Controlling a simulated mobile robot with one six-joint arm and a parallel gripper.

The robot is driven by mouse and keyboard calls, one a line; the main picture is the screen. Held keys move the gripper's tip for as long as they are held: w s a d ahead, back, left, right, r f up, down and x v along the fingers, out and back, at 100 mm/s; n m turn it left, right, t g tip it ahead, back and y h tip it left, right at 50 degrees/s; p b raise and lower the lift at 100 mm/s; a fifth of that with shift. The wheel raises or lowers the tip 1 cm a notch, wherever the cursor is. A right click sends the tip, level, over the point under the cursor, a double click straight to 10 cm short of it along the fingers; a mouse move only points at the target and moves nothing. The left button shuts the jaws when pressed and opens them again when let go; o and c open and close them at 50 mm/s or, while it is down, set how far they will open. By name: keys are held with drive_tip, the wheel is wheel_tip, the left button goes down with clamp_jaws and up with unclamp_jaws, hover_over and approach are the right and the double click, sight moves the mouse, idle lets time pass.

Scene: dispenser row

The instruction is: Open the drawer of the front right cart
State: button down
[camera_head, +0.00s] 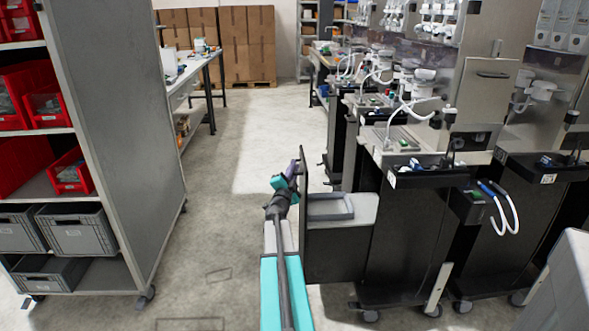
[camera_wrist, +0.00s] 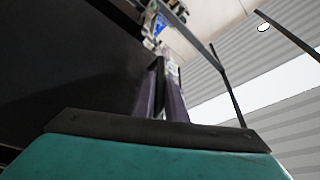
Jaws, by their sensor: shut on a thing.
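The front right cart (camera_head: 408,235) is a tall black unit on casters. Its drawer (camera_head: 345,228) is pulled out to the left, with a light grey inside and a grey rimmed tray visible at the top. The tall black drawer front (camera_head: 304,220) stands clear of the cart body. My gripper (camera_head: 299,168) is at the upper part of this front, on its left side. In the wrist view, the purple fingers of my gripper (camera_wrist: 162,85) close around a thin dark part beside the black panel (camera_wrist: 70,75). The exact grip point is partly hidden.
A grey shelf rack (camera_head: 120,130) with red and grey bins stands on the left. Open concrete floor (camera_head: 225,185) lies between it and the carts. More carts and dispensers stand behind and right. A light grey block (camera_head: 565,285) is at lower right.

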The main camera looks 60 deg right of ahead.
drive_tip(key=shift+d+f, duration=0.1)
drive_tip(key=shift+f, duration=0.05)
drive_tip(key=c, duration=2.1)
unclamp_jaws()
drive_tip(key=shift+d, duration=0.1)
drive_tip(key=shift+s, duration=0.1)
drive_tip(key=shift+b+v, duration=0.4)
drive_tip(key=shift+v, duration=6.55)
